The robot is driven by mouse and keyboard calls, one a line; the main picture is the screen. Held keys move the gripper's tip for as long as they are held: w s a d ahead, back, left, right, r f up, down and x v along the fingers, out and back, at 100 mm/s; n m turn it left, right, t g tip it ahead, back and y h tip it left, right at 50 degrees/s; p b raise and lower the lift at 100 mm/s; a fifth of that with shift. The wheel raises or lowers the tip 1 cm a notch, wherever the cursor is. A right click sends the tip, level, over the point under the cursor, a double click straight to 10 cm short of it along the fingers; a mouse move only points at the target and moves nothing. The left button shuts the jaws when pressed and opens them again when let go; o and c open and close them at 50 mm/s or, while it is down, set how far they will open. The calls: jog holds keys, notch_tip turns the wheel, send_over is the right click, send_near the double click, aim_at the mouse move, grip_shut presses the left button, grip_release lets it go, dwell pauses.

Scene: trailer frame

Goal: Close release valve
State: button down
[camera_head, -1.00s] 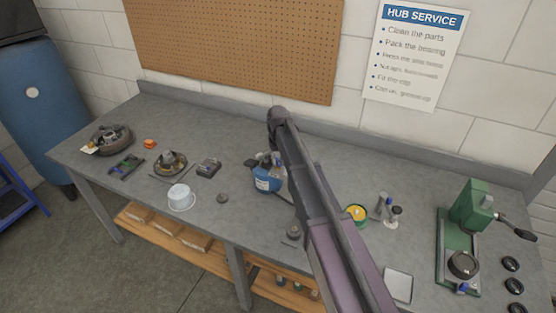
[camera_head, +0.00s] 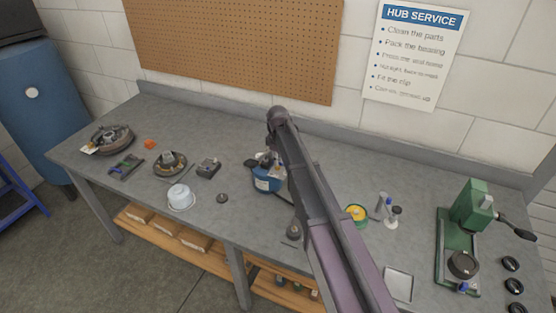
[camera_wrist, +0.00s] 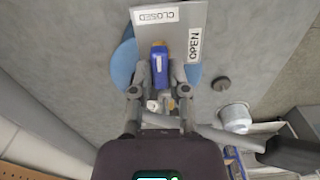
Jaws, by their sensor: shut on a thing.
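The release valve's blue lever (camera_wrist: 160,69) stands between my gripper's fingertips (camera_wrist: 160,84) in the wrist view, and the gripper is shut on it. The lever has a yellow end. That end sits just below the white CLOSED label (camera_wrist: 155,16) and left of the OPEN label (camera_wrist: 194,46), both on a grey plate (camera_wrist: 178,26). A round blue body (camera_wrist: 123,63) shows under the plate. In the head view this blue unit (camera_head: 265,184) stands mid-bench, partly hidden by my arm. My fingertips are hidden there.
A white tub (camera_head: 181,198), a dark puck (camera_head: 222,198) and a hub part (camera_head: 170,163) lie left of the unit. A yellow-topped tin (camera_head: 356,213) and a green press (camera_head: 463,240) stand to the right. A pegboard wall (camera_head: 240,45) rises behind the bench.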

dwell(0.3)
jog(key=c, duration=0.6)
grip_release()
jog(key=shift+m, duration=0.3)
